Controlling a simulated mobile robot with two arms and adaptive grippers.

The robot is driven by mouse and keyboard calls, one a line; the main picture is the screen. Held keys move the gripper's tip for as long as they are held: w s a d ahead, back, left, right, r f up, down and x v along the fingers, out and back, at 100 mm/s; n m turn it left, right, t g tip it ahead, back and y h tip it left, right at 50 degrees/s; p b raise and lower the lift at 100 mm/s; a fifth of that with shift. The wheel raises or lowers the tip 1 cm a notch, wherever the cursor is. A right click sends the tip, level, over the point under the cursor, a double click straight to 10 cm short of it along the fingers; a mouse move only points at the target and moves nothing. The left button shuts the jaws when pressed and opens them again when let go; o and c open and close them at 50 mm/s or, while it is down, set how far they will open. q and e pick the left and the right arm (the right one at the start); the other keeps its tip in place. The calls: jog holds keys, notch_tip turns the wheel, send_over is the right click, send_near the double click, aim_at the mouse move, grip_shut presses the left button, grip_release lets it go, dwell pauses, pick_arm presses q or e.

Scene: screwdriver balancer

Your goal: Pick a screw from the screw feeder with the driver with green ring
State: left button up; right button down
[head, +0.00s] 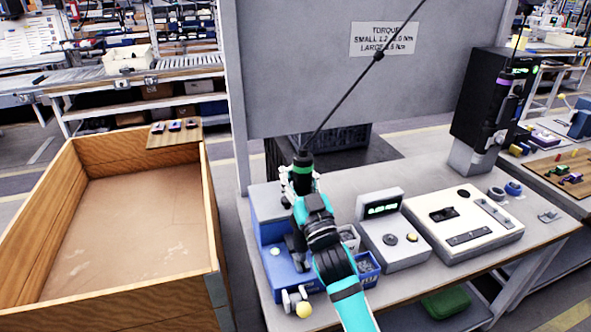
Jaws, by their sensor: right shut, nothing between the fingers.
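The driver with the green ring (303,159) hangs upright from a slanting black cable over the left end of the workbench. My right gripper (301,184) is at its lower part and hides its tip. The fingers are shut with nothing seen between them; I cannot tell whether they touch the driver. A blue box (269,213), which looks like the screw feeder, stands below and behind my right gripper, partly hidden by it. My left gripper is not in view.
A grey display unit (394,240) and a white panel (466,222) stand right of my arm. A blue bin (367,267) holds small parts. A purple-ringed driver (504,103) hangs by a black unit (478,95). A wooden crate (105,316) stands left; a grey board (290,70) rises behind.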

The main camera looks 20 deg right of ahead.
aim_at(298, 153)
jog(key=shift+r+p, duration=2.4)
jog(key=shift+r, duration=0.6)
jog(key=shift+f, duration=0.1)
